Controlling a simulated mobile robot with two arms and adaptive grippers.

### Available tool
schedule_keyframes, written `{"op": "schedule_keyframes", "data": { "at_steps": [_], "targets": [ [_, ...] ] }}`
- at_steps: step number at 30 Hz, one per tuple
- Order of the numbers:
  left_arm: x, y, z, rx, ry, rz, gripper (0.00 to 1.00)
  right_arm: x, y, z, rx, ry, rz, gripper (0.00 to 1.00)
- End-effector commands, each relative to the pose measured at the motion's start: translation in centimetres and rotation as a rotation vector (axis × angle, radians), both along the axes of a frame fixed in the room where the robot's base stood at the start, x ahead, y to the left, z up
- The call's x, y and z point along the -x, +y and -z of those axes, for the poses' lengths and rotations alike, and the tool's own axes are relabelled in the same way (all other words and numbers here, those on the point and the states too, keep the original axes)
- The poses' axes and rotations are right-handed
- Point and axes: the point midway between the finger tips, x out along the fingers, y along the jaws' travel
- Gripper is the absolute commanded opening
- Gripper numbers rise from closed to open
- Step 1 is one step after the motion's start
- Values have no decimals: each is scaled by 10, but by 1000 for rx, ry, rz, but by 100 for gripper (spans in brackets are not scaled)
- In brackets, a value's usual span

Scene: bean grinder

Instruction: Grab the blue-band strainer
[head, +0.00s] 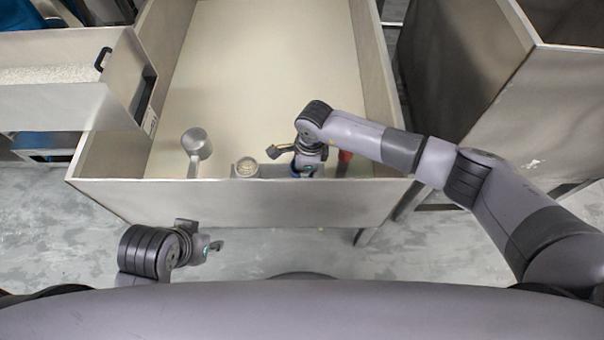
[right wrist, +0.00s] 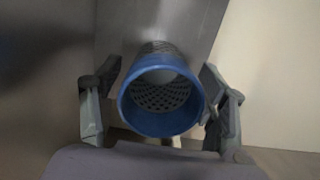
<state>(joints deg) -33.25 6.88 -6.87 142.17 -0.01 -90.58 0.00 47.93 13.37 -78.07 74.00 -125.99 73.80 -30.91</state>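The blue-band strainer (right wrist: 130,108) fills the middle of the right wrist view, its blue rim facing the camera and a perforated dark mesh inside. My right gripper (right wrist: 161,80) has one finger on each side of it, spread wide; whether they touch it I cannot tell. In the head view, my right gripper (head: 294,156) points down inside the bin near its front wall, with a little of the strainer's blue (head: 296,170) below it. My left gripper (head: 207,246) hangs outside, in front of the bin; its opening is unclear.
The large pale bin (head: 230,200) has a raised front wall. Along its inside stand a grey metal long-handled item (head: 197,143), a round cup with pale contents (head: 246,167) and a red item (head: 344,158) right of my gripper. The bin's back floor is clear.

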Motion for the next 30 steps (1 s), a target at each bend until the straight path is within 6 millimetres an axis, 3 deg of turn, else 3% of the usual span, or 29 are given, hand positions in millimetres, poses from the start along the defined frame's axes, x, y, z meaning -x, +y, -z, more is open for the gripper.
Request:
{"op": "schedule_keyframes", "data": {
  "at_steps": [21, 30],
  "targets": [
    [0, 0, 0, 0, 0, 0, 40, 0, 0, 0, 0, 0, 0, 17],
    [0, 0, 0, 0, -1, 0, 40, -1, 0, -3, 0, -1, 0, 17]
  ]
}}
